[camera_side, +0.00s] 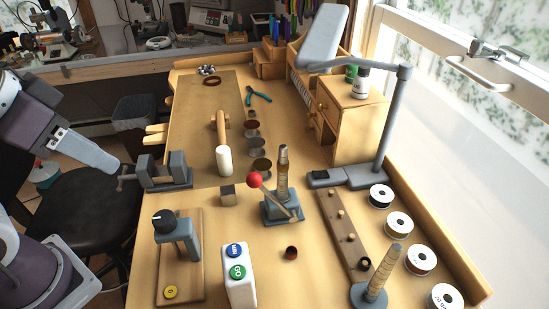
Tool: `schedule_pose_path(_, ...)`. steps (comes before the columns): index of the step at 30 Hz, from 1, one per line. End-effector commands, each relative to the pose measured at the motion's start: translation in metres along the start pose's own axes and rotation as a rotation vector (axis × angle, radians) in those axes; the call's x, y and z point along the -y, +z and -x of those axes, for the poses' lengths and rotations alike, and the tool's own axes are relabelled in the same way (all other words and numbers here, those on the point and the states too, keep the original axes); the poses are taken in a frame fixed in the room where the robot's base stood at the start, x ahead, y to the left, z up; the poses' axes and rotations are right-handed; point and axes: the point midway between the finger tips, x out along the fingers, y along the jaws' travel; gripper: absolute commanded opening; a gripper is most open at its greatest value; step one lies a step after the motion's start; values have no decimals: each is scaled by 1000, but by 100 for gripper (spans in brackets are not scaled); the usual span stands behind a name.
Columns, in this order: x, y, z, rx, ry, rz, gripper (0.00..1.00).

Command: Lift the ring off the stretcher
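The stretcher (283,185) stands on the bench near the middle, a grey base with an upright banded brass-coloured post and a lever with a red ball (254,179) on its left side. The post has a grey tip. I cannot make out a separate ring on the post among its bands. My gripper (112,165) is at the left edge of the bench, well left of the stretcher and apart from it. Its grey end points down to the right, close to the vise in the picture. Its finger gap does not show clearly.
A grey vise (165,170) stands between my gripper and the stretcher. A white button box (239,275) and a tapered mandrel (376,277) stand in front. A lamp (392,120) rises behind right. A small dark red-brown ring-like piece (291,253) lies on the bench.

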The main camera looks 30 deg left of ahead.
Motion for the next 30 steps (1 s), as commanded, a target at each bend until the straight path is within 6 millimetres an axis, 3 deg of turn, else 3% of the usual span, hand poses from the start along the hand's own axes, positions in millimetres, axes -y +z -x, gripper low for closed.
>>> schedule_pose_path(2,-15,-38,-14,-31,-13,-53,39)
schedule_pose_path(3,-31,-60,-24,-65,-8,-84,39)
schedule_pose_path(6,-89,-102,-47,-151,55,-149,39)
schedule_pose_path(9,-139,-116,-61,-196,128,-190,39)
schedule_pose_path(12,-164,-120,-67,-213,170,-204,39)
schedule_pose_path(17,-169,-123,-77,-215,177,-203,39)
schedule_pose_path(30,-179,-132,-132,-212,174,-203,39)
